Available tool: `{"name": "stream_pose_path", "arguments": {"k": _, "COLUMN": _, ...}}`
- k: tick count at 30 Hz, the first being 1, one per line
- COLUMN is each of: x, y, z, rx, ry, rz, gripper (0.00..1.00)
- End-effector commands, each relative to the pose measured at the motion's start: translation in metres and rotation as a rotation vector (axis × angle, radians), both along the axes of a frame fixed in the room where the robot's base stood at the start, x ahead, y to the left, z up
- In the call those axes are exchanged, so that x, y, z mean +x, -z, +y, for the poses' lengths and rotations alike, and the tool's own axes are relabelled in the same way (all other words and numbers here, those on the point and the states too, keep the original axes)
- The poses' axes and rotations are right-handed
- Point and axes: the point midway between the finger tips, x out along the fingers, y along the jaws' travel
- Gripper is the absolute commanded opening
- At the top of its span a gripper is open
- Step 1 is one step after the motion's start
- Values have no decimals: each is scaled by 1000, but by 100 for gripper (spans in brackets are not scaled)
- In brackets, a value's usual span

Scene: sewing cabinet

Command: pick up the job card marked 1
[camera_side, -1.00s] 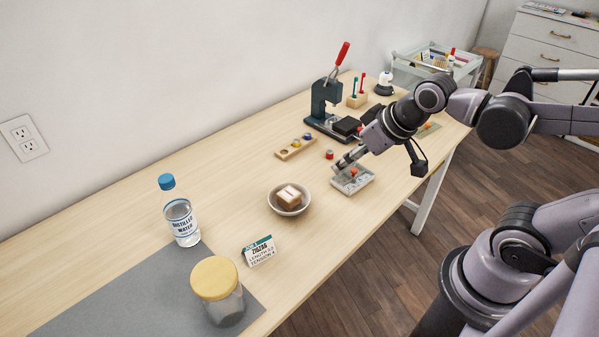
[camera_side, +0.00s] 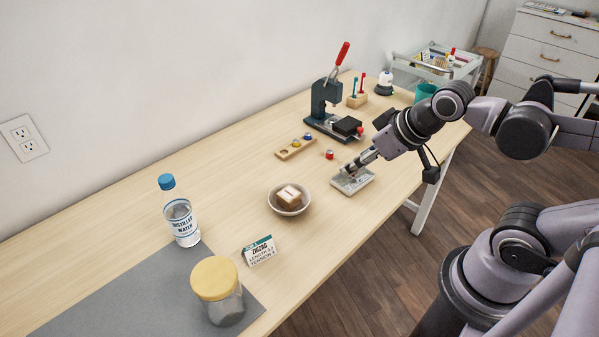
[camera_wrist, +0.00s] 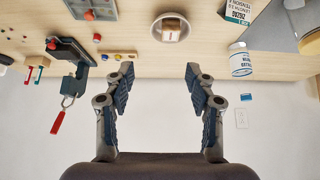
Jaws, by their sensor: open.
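A small white tent card (camera_side: 259,252) with a teal top band stands upright near the front edge of the table; it reads ZIGZAG, LENGTH and TENSION, and its job number is too small to read surely. In the wrist view, the card (camera_wrist: 238,9) is at the top right, cut by the frame edge. My gripper (camera_side: 349,171) is above or over the grey tray, well behind and right of the card. In the wrist view, my gripper (camera_wrist: 163,88) has its fingers wide apart with nothing between them.
A bowl (camera_side: 272,208) with a block in it stands between gripper and card. The grey tray (camera_side: 366,181) lies under my gripper. A water bottle (camera_side: 182,222) and a yellow-lidded jar (camera_side: 228,308) stand near the card. A press (camera_side: 322,100) stands behind.

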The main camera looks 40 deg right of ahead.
Motion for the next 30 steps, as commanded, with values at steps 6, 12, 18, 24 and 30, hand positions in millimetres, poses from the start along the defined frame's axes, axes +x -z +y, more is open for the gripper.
{"name": "stream_pose_path", "arguments": {"k": 6, "x": 0, "y": 0, "z": 0, "rx": 0, "ry": 0, "rz": 0, "gripper": 56}}
{"name": "stream_pose_path", "arguments": {"k": 12, "x": 0, "y": 0, "z": 0, "rx": 0, "ry": 0, "rz": 0, "gripper": 70}}
{"name": "stream_pose_path", "arguments": {"k": 18, "x": 0, "y": 0, "z": 0, "rx": 0, "ry": 0, "rz": 0, "gripper": 96}}
{"name": "stream_pose_path", "arguments": {"k": 24, "x": 0, "y": 0, "z": 0, "rx": 0, "ry": 0, "rz": 0, "gripper": 96}}
{"name": "stream_pose_path", "arguments": {"k": 30, "x": 7, "y": -2, "z": 7, "rx": 15, "ry": 0, "rz": 28, "gripper": 96}}
